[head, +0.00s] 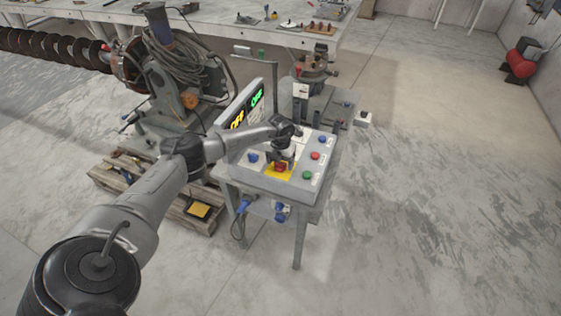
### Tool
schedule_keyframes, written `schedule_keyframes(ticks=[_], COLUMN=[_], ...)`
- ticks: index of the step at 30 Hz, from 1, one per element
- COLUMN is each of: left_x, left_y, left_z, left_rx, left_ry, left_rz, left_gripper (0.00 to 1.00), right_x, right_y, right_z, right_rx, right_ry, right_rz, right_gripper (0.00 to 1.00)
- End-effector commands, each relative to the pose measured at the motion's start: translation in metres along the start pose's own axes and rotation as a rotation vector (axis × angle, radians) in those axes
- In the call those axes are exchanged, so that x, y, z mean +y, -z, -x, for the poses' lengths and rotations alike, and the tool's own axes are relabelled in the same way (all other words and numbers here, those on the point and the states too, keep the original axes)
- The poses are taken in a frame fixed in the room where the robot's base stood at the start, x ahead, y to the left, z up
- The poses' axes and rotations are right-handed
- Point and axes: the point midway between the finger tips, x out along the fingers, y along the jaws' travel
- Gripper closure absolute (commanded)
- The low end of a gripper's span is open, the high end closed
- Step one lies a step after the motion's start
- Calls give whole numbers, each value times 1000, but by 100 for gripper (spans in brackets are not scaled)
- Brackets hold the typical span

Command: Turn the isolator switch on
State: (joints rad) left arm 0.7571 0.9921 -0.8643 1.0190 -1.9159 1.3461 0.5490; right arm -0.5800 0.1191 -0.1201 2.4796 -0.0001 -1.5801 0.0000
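The isolator switch looks to be the red knob (281,168) on a yellow plate (273,176) on top of the grey control box (258,186). My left gripper (284,161) points down directly over the red knob, at or very close to it. Its fingers are small and partly hidden by the wrist, so I cannot tell whether they are open, shut or touching the knob. The knob's turned position cannot be made out. My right gripper is not in view.
Blue (253,158), red (315,155) and green (307,175) buttons surround the knob. A sign (247,108) with orange and green lettering stands behind my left forearm. The auger machine (165,75) is at the back left.

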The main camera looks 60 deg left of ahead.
Motion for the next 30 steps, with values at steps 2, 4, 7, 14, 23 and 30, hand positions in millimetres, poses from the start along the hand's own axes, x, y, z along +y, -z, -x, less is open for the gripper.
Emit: schedule_keyframes(ticks=[2, 4, 7, 14, 23, 30], left_x=[0, 0, 0, 0, 0, 0], left_y=[0, 0, 0, 0, 0, 0], left_z=[0, 0, 0, 0, 0, 0], left_rx=[0, 0, 0, 0, -1, -1], left_ry=[0, 0, 0, 0, 0, 1], left_rz=[0, 0, 0, 0, -36, -185], left_gripper=[31, 37, 47, 69, 72, 72], right_x=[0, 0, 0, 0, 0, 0], right_y=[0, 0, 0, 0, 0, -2], right_z=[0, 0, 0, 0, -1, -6], right_rx=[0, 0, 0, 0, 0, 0], right_ry=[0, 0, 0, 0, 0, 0], right_rz=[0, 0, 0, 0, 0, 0], right_gripper=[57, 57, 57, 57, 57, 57])
